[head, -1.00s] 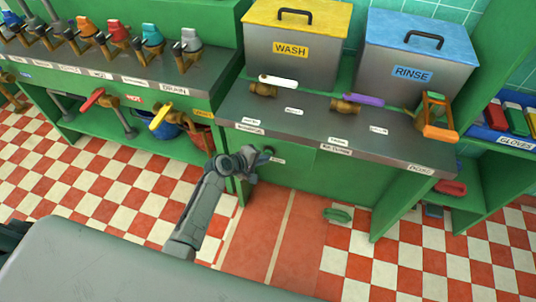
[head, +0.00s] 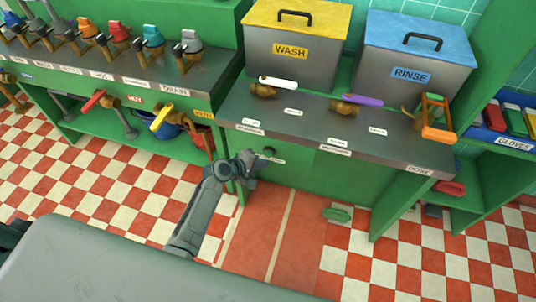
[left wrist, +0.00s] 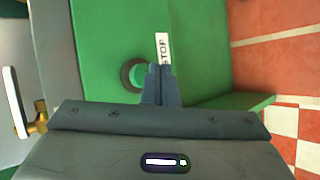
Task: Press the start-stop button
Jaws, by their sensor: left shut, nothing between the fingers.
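The start-stop button (head: 268,151) is a small dark round knob on the green front panel under the counter. In the left wrist view it is a dark ring with a green centre (left wrist: 130,75), its edge partly hidden by my fingers. A white label reading STOP (left wrist: 163,48) is beside it. My left gripper (head: 249,157) is shut and empty, just left of the button in the head view. In the left wrist view its fingertips (left wrist: 160,70) overlap the button's edge; I cannot tell whether they touch. My right gripper is not in view.
Above is a metal counter (head: 300,133) with white-handled (head: 279,82) and purple-handled (head: 363,99) taps. WASH (head: 291,62) and RINSE (head: 405,88) tanks stand behind. The tiled floor (head: 347,268) in front is clear.

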